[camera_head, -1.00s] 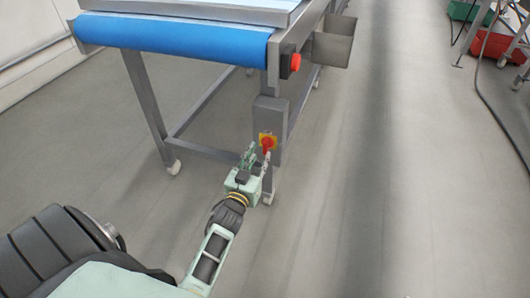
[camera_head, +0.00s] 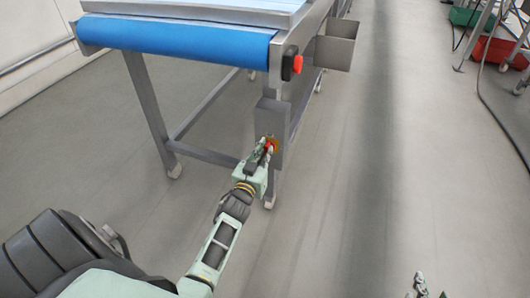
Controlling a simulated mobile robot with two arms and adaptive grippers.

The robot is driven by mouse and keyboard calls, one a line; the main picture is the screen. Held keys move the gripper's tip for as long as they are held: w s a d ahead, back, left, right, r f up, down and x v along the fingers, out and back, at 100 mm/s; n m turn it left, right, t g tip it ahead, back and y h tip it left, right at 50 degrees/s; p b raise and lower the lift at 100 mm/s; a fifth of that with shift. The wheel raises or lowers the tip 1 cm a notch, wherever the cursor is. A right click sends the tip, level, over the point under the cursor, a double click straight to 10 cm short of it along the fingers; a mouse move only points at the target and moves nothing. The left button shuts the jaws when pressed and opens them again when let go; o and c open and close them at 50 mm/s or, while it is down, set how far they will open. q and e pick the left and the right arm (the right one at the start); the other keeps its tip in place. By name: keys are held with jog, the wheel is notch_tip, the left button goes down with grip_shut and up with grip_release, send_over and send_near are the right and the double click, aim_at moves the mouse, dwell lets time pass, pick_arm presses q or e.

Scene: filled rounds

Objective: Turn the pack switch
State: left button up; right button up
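The pack switch (camera_head: 275,146), a red knob on a yellow plate, sits on the front of a grey metal box on the conveyor's leg. My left gripper (camera_head: 265,150) is right at the switch and covers much of it. Red shows between and beside its fingers. I cannot tell whether the fingers are closed on the knob or only around it. My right gripper (camera_head: 428,287) just enters at the bottom edge, far from the switch, with only small parts of it showing.
The conveyor with a blue belt (camera_head: 180,39) stands above on metal legs with casters. A red button (camera_head: 297,64) is on its side, above the box. A metal bin (camera_head: 334,52) hangs beside it.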

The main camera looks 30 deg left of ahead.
pick_arm(q)
grip_shut()
jog(key=shift+d+f+m, duration=0.15)
jog(key=shift+m, duration=2.75)
pick_arm(e)
jog(key=shift+s+d+f+g, duration=0.2)
jog(key=shift+s+f+g, duration=0.15)
jog(key=shift+s+f, duration=0.15)
jog(key=shift+s+d+f+g, duration=0.2)
jog(key=shift+s+f+g, duration=0.15)
jog(key=shift+s+f, duration=0.1)
pick_arm(q)
jog(key=o, duration=0.6)
grip_release()
pick_arm(e)
jog(key=shift+f, duration=0.1)
jog(key=shift+s, duration=0.1)
